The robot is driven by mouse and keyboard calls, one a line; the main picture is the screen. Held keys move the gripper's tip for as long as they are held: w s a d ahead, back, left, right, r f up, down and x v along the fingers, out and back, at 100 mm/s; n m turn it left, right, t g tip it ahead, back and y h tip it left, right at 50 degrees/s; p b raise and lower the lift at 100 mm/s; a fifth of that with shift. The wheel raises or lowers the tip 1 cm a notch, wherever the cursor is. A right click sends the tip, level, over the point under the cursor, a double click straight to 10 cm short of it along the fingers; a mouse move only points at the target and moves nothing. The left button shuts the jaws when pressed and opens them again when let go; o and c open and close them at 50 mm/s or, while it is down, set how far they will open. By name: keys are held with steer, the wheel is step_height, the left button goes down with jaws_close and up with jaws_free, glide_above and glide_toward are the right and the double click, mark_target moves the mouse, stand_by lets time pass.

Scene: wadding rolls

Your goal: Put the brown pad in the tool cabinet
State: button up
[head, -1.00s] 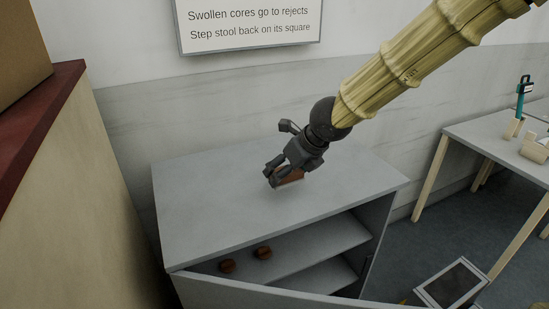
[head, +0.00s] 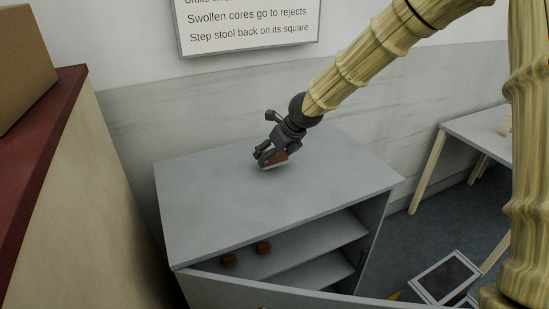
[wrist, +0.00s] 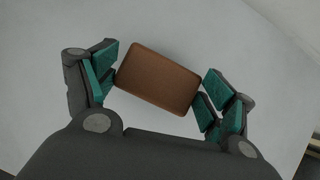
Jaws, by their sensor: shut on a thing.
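The brown pad (wrist: 158,78) is a rounded rectangular block held between the teal-lined fingers of my gripper (wrist: 157,88) in the wrist view. In the head view the pad (head: 280,158) shows at the fingertips of my gripper (head: 266,160), over the top of the grey tool cabinet (head: 215,210). I cannot tell whether the pad touches the top. The cabinet's front is open, with its door (head: 265,293) swung out toward me.
A red-topped counter (head: 40,130) with a cardboard box (head: 35,65) stands at the left. A sign (head: 250,22) hangs on the wall behind. A grey table (head: 475,135) stands at the right, and a step stool (head: 447,277) is low at the right. The shelf's right part is clear.

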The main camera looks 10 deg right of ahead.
steer(key=shift+f+p, duration=0.35)
steer(key=shift+f, duration=1)
steer(key=o, duration=1)
steer(key=shift+f, duration=0.1)
steer(key=shift+r, duration=0.2)
